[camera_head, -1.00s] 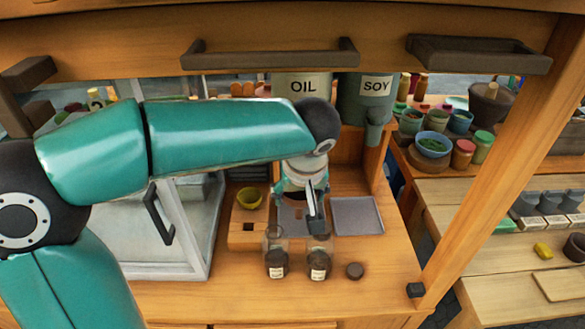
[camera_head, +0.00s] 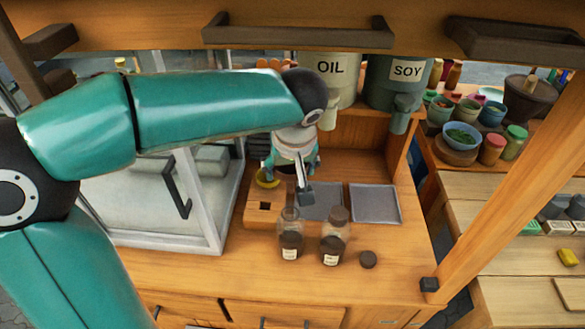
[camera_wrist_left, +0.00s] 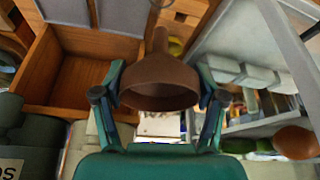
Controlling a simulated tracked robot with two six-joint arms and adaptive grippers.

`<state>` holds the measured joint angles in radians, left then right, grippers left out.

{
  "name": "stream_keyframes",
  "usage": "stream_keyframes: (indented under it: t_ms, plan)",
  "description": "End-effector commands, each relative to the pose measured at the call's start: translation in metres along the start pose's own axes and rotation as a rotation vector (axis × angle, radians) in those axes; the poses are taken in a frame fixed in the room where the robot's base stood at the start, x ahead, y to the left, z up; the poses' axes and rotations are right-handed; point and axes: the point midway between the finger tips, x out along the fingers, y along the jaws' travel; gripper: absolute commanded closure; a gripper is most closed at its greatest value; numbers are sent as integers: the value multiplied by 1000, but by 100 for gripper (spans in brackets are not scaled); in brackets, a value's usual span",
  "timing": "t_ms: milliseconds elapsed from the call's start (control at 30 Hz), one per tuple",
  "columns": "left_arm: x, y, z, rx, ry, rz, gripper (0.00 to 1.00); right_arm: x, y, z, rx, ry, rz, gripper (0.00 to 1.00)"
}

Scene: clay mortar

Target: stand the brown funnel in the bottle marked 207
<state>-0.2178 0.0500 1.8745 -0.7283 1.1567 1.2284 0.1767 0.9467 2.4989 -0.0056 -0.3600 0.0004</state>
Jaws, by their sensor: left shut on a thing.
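The brown funnel (camera_wrist_left: 160,82) is between the fingers of my left gripper (camera_wrist_left: 160,96) in the left wrist view, which is shut on it. Its wide mouth faces the gripper and its narrow spout points away. In the head view the left gripper (camera_head: 291,165) is above the wooden stand, beside the yellow bowl-shaped piece (camera_head: 267,181); the wrist hides most of the funnel there. Two clear bottles with dark contents and white labels stand in front: a left bottle (camera_head: 290,240) and a right bottle (camera_head: 333,243) with a dark top. Their label numbers are too small to read. My right gripper is out of view.
A dark round cap (camera_head: 368,260) lies right of the bottles. A grey tray (camera_head: 375,204) lies behind it. The wooden stand (camera_head: 257,217) has a square hole. A glass-fronted cabinet (camera_head: 213,225) is at left, OIL (camera_head: 328,88) and SOY (camera_head: 393,95) containers behind.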

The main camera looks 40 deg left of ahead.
Motion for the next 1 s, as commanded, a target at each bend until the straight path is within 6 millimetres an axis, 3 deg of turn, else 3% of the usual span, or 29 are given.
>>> stream_keyframes:
  t_ms: [267,700,1000]
  plan:
    - [6,1,3,2,0,0,55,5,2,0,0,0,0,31]
    - [34,1,14,3,0,0,55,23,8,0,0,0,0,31]
    - [37,1,15,2,0,0,55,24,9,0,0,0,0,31]
